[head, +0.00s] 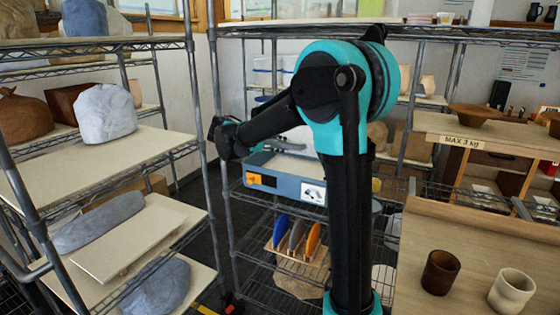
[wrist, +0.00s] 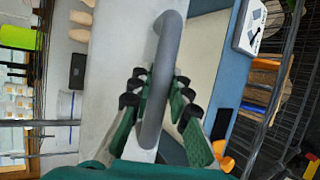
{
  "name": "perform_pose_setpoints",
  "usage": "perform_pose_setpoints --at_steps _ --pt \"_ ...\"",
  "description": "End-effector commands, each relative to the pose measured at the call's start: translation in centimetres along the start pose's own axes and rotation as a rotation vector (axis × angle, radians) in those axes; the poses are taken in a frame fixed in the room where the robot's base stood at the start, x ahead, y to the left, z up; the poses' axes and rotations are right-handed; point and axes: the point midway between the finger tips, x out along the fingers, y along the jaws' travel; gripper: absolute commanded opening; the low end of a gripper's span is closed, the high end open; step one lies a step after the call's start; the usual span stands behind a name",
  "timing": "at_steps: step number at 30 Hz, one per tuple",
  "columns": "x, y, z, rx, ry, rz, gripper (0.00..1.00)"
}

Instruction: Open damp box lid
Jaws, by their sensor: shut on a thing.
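The damp box (head: 262,182) is a blue-grey case with an orange latch and a white label, on a wire shelf behind my arm. In the wrist view, its blue rim (wrist: 232,75) and beige inside (wrist: 203,50) show to the right of the pale lid (wrist: 108,50). The lid appears partly raised from the box; how far I cannot tell. A grey bar handle (wrist: 170,35) stands on the lid. My gripper (wrist: 158,88) is shut on this handle, with fingers on both sides of it. In the head view my arm hides much of the box and lid.
Below the box, a wooden rack (head: 297,262) holds coloured discs. A shelving unit with wrapped clay (head: 105,115) stands at left. At right, a worktable (head: 465,240) carries a dark cup (head: 441,272) and a pale cup (head: 511,291). Shelf posts stand close to the box.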

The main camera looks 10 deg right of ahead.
Motion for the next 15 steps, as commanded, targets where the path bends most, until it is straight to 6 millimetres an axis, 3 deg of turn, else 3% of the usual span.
perform_pose_setpoints --at_steps 15 --pt "0.2 10.8 0.0 -0.105 -0.002 -0.259 0.0"
